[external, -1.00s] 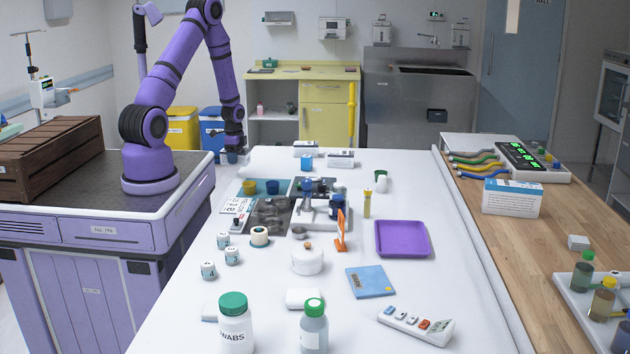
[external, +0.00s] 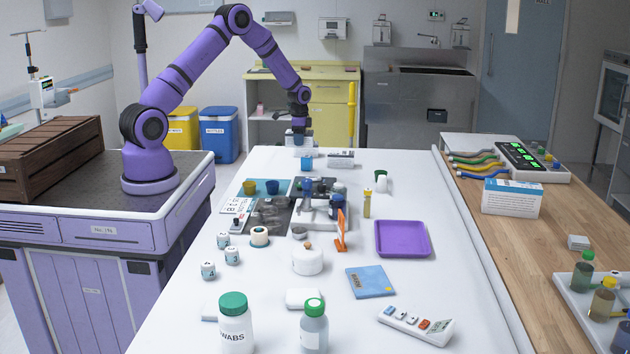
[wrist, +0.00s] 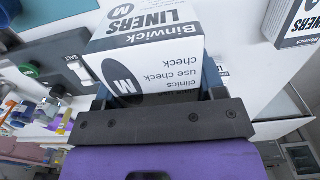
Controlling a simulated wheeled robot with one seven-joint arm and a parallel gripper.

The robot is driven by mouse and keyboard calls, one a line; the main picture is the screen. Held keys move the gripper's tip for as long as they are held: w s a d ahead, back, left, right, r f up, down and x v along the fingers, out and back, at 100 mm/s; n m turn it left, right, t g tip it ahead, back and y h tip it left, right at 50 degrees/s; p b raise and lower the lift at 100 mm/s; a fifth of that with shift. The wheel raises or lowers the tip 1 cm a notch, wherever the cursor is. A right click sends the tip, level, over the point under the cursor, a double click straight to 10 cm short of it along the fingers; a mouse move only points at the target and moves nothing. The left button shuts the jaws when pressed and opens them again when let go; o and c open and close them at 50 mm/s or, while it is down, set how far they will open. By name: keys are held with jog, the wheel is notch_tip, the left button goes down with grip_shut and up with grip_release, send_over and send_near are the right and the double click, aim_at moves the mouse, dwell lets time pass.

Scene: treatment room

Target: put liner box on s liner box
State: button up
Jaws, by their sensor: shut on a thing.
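The liner box (wrist: 150,45) fills the middle of the wrist view. It is white with a dark band and reads "Binwick LINERS M". My gripper (wrist: 155,88) is shut on it, with one dark finger on each side. In the external view my gripper (external: 300,136) is at the far end of the white table, with the held liner box (external: 291,139) around its fingertips. I cannot tell how far the box is off the table. A second, similar box (external: 341,158) lies to its right, apart from it. It also shows in the wrist view (wrist: 298,22), its size letter not readable.
A blue cup (external: 307,163) stands just in front of the held box. A yellow cabinet (external: 328,105) is behind the table's far edge. Trays and small items crowd the table's middle. A purple tray (external: 402,239) lies farther right.

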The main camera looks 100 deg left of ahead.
send_over(334, 152)
jog(key=shift+d+f, duration=0.3)
jog(key=shift+f, duration=2.15)
jog(key=shift+f, duration=0.2)
jog(key=o, duration=1)
jog(key=shift+o, duration=0.2)
jog(key=shift+r, duration=0.1)
notch_tip(334, 152, up, 12)
jog(key=shift+w+r, duration=0.1)
jog(key=shift+r, duration=0.05)
